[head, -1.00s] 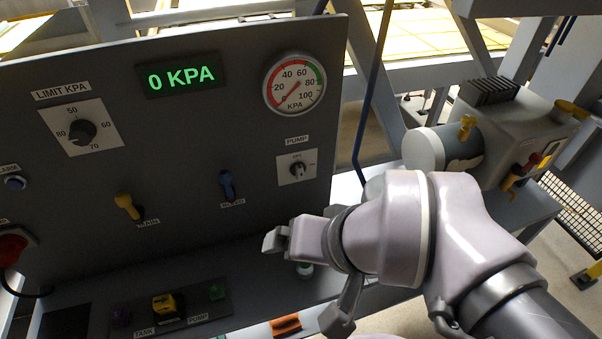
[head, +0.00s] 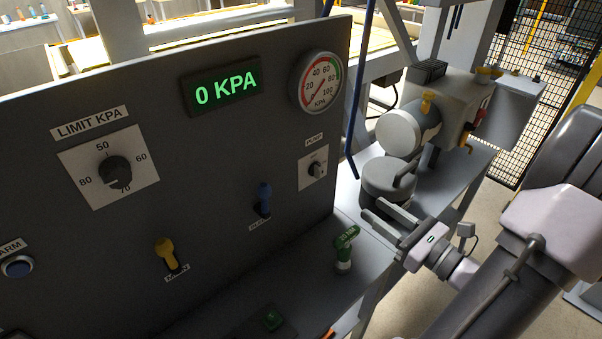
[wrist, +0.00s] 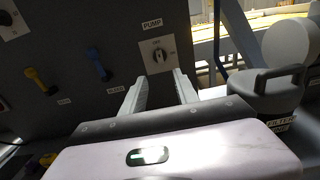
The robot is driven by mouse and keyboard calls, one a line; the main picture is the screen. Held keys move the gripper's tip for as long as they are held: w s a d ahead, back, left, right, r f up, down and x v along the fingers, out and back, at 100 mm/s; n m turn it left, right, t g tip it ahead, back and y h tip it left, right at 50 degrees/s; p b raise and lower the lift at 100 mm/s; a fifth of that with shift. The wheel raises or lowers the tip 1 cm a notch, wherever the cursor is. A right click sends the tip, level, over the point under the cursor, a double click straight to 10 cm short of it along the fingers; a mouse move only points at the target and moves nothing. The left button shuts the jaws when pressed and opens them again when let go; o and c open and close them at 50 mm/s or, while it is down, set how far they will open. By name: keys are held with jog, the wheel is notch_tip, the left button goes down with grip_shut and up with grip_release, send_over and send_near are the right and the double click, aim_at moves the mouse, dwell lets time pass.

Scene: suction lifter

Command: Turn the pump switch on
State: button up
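My gripper (head: 373,214) is open and empty, to the right of the panel and apart from the knob. Its two fingers (wrist: 160,84) also show in the wrist view, spread and pointing at the panel. The digital display (head: 226,91) reads 0 KPA.
A pressure gauge (head: 317,82) sits above the switch. A blue lever (head: 263,198) and a yellow lever (head: 167,254) stick out of the panel. A green-handled valve (head: 345,247) stands on the ledge. A grey filter canister (head: 388,181) and a pump (head: 408,132) stand right of the panel.

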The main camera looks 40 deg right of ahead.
aim_at(323, 173)
jog(key=w+b, duration=0.1)
jog(key=w, duration=0.9)
jog(key=w+a+b, duration=0.1)
jog(key=w, duration=0.5)
jog(key=shift+a+b, duration=0.1)
jog(key=shift+b, duration=0.2)
grip_shut()
